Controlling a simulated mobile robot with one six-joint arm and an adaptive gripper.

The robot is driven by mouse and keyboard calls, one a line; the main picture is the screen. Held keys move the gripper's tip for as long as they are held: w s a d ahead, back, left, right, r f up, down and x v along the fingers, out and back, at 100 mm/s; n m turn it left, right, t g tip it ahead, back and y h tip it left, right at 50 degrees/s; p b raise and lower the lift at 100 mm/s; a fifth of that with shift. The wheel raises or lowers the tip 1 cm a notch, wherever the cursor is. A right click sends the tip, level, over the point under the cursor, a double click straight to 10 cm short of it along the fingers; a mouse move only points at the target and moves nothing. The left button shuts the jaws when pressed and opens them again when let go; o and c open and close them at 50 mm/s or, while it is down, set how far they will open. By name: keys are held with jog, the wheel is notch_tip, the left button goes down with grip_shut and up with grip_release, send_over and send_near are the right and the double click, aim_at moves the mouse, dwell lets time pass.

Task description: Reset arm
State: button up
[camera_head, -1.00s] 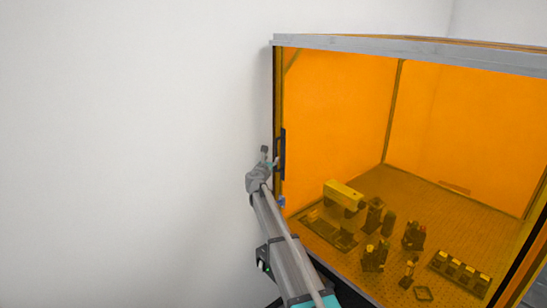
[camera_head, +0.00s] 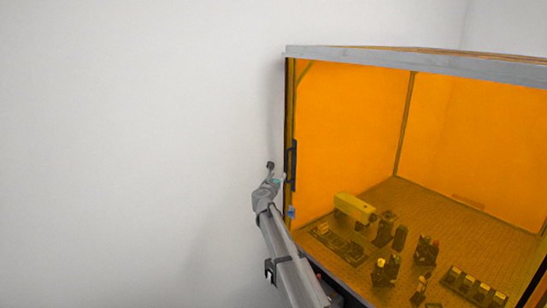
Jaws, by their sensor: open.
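My arm reaches up from the bottom centre to the left front edge of an orange-panelled enclosure (camera_head: 345,120). My gripper (camera_head: 283,180) is at the far end of the arm, small in the picture, close beside the black door handle (camera_head: 293,165). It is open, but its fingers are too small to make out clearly. I cannot tell whether it touches the handle. The front panel appears closed.
Inside, behind the orange panel, a yellow box-shaped device (camera_head: 354,207), several small optical mounts (camera_head: 427,248) and a row of blocks (camera_head: 474,287) stand on a perforated board. A plain white wall (camera_head: 120,150) fills the left, with nothing standing before it.

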jog(key=s+a+f+n+g+y+b, duration=0.1)
jog(key=s+f+n+g+y+b, duration=0.35)
jog(key=s+f+n, duration=0.75)
jog(key=s+f+n+g+y+b, duration=0.2)
jog(key=s+f+n+y+b, duration=0.45)
jog(key=n, duration=1.05)
jog(key=s+d+f+n+g+h+b, duration=0.1)
jog(key=s+d+f+n+g, duration=0.2)
jog(key=s, duration=0.6)
jog(key=s+d+f+n+g+h+b, duration=0.2)
jog(key=s+d+f+n+g, duration=0.1)
jog(key=s+d+f, duration=0.4)
jog(key=s+d+f+n+g+h+b, duration=0.2)
jog(key=s+d+f+n+g, duration=0.2)
jog(key=s+f, duration=0.3)
jog(key=s, duration=0.5)
jog(key=shift+d+g, duration=0.35)
jog(key=shift+d, duration=0.05)
